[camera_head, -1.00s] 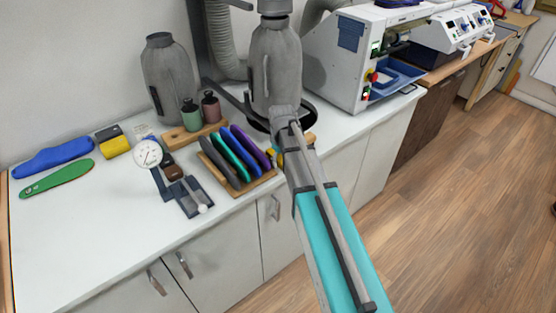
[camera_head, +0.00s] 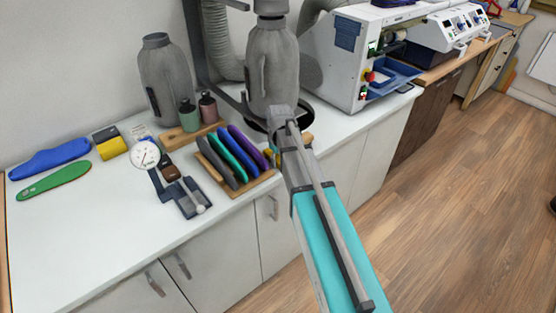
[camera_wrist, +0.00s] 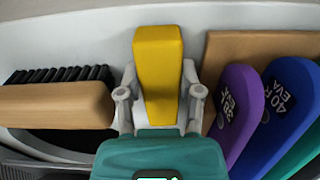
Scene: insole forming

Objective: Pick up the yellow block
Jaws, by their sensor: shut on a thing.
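The yellow block (camera_wrist: 158,65) stands upright between the two fingers of my gripper (camera_wrist: 159,98) in the wrist view. The fingers are shut on its sides, and its upper part shows above them. In the head view my arm covers most of this spot, and only a small bit of yellow shows beside the insole rack, so I cannot tell there whether the block is clear of the counter.
Right of the block in the wrist view stands a wooden rack (camera_wrist: 225,50) with purple, blue and green insoles. A wooden brush (camera_wrist: 60,105) with black bristles lies left.

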